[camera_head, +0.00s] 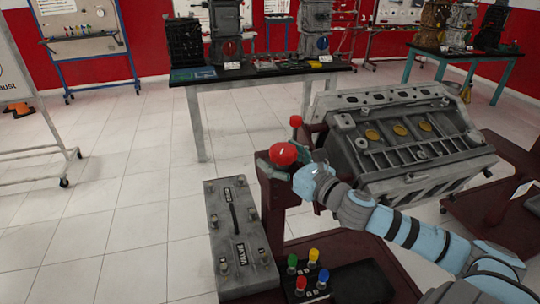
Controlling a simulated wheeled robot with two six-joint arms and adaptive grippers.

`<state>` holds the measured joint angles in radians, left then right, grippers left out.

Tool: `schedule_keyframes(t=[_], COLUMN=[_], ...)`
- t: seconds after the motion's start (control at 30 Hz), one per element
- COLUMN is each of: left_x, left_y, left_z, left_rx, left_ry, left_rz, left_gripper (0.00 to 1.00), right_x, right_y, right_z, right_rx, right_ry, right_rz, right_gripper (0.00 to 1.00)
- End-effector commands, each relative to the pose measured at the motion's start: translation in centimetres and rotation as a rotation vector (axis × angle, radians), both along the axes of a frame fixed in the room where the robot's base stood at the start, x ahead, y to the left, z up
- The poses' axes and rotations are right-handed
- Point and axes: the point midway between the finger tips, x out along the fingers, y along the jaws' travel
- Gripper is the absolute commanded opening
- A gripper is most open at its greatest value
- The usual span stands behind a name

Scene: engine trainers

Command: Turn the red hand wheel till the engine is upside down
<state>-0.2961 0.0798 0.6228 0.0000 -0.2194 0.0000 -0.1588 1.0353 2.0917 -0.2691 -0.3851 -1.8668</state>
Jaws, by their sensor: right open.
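The engine (410,165) is a big grey block with several brass-coloured round plugs on its side, held on a dark red stand (272,208). It sits tilted, with a long flat cover edge at the top. The red hand wheel (283,153) shows at the stand's left end as a round red knob, with a smaller red knob (296,120) just behind it. My right gripper (305,182) is just below and right of the red knob, at the end of a light blue arm from the right. It is open, its fingers small and partly hidden; I cannot tell whether it touches the wheel.
A grey valve cover (240,235) lies left of the stand's front. A black tray (340,285) with several coloured-handled tools is in front. A workbench (262,76) with engine parts stands behind. A wheeled whiteboard frame (62,165) is left. The tiled floor at left is mostly clear.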

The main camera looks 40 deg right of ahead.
Motion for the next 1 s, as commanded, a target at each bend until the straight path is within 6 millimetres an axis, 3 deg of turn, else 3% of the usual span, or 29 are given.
schedule_keyframes(t=[0.2, 0.5, 1.0], left_x=[-0.70, -0.56, -0.41], left_y=[0.00, -0.02, -0.02], left_z=[0.01, 0.00, -0.53], left_rx=[0.000, 0.000, 0.000], left_ry=[0.012, 0.010, 0.007], left_rz=[0.001, 0.001, 0.001], left_gripper=[0.34, 0.34, 0.34], right_x=[-0.50, -0.48, -0.39], right_y=[-0.58, -0.58, -0.37], right_z=[-0.09, -0.07, -0.02], right_rx=[-0.007, -0.004, 0.003], right_ry=[0.004, 0.004, 0.000], right_rz=[-0.011, -0.011, -0.125], right_gripper=[0.71, 0.25, 0.25])
